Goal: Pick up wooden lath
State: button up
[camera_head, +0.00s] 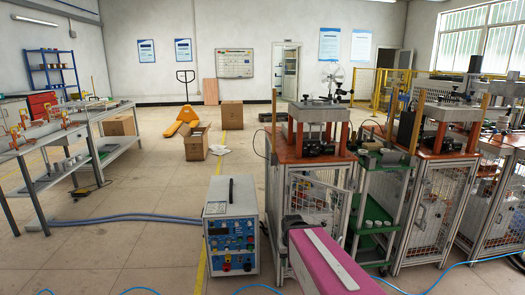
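Slim upright wood-coloured pieces stand at the machine corners on the right; one wooden upright (415,122) is in front of the right machine and another (274,106) is at the left edge of the middle machine. I cannot tell if any of these is the wooden lath. A pale flat strip (328,258) lies along a magenta block at the bottom centre; its material is unclear. I cannot make out my gripper or its fingers.
A white-blue control box (231,226) stands on the floor left of the middle machine (310,190). A green trolley (380,205) stands between the machines. Blue hoses (140,217) cross the floor. A workbench (70,160) is at left; the middle floor is mostly clear.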

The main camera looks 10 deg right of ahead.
aim_at(419, 112)
jog(key=z, duration=1.35)
